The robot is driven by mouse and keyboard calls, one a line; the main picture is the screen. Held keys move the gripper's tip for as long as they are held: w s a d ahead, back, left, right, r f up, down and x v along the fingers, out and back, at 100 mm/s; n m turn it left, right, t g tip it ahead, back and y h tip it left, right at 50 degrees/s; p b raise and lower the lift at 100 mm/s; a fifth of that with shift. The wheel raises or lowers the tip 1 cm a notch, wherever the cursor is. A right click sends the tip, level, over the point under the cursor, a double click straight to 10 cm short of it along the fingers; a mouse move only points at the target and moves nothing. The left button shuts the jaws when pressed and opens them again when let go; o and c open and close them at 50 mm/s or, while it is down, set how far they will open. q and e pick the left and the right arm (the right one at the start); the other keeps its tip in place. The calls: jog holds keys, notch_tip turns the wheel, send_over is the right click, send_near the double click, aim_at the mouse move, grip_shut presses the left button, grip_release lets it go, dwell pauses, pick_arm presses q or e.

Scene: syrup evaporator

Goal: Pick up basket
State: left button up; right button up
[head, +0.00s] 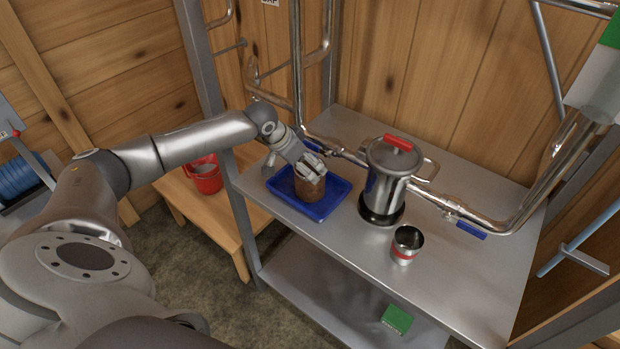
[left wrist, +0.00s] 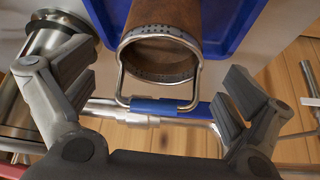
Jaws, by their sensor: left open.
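The basket (head: 310,187) is a brown, rusty-looking cylinder standing in a blue tray (head: 334,203) on the metal table. In the left wrist view the basket (left wrist: 163,60) shows its open rim, a perforated metal band and a wire handle extending toward the bottom of the picture. My left gripper (head: 312,167) is at the top of the basket, partly hiding it. In the left wrist view its fingers (left wrist: 158,90) are spread wide, one on each side of the basket and handle, with visible gaps. My right gripper is not in view.
A metal pot with a red-handled lid (head: 385,180) stands right of the tray. A metal cup with a red band (head: 406,245) stands in front of it. Pipes with blue valve handles (head: 471,230) run behind. A green box (head: 397,319) is on the lower shelf. A red bucket (head: 204,175) stands left.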

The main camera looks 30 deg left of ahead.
aim_at(306, 191)
pick_arm(q)
jog(key=shift+w+d+f+p, duration=0.1)
jog(key=shift+w+f+p, duration=0.05)
jog(key=shift+f+p, duration=0.15)
jog(key=p+x, duration=0.1)
jog(key=x, duration=0.3)
jog(key=shift+c, duration=0.6)
jog(key=c, duration=1)
